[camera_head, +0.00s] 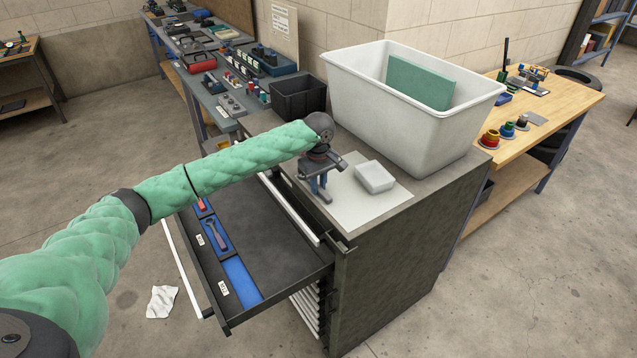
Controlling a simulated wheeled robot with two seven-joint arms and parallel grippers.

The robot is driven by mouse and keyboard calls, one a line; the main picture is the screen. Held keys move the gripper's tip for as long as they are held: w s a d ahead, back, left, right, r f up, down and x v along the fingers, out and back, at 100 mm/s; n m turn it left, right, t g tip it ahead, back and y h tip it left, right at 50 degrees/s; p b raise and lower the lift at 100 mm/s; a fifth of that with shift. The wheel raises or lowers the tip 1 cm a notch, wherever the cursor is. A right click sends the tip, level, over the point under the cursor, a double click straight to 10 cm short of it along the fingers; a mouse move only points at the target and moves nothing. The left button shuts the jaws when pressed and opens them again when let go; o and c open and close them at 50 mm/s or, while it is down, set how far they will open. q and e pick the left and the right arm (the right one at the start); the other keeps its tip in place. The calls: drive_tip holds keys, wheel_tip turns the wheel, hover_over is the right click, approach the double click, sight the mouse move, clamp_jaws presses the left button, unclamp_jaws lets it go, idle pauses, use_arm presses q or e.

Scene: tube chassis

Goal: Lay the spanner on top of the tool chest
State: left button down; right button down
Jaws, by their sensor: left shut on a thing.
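The tool chest (385,270) is dark grey, with its top drawer pulled open. A pale mat (370,212) lies on its top. My left gripper (320,188) is over the left part of this mat, pointing down, with its blue fingers shut. A small grey metal piece (326,197), apparently one end of the spanner, shows at the fingertips, at or very near the mat. The rest of it is hidden by the gripper, and I cannot tell whether it touches the mat. My right gripper is not in view.
A white box (375,177) sits on the mat, right of the gripper. A large white bin (410,100) and a black bin (297,97) stand behind. The mat's front is clear.

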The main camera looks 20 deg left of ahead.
sight(319, 187)
use_arm(q)
drive_tip(key=c, duration=1.3)
unclamp_jaws()
drive_tip(key=shift+c, duration=0.2)
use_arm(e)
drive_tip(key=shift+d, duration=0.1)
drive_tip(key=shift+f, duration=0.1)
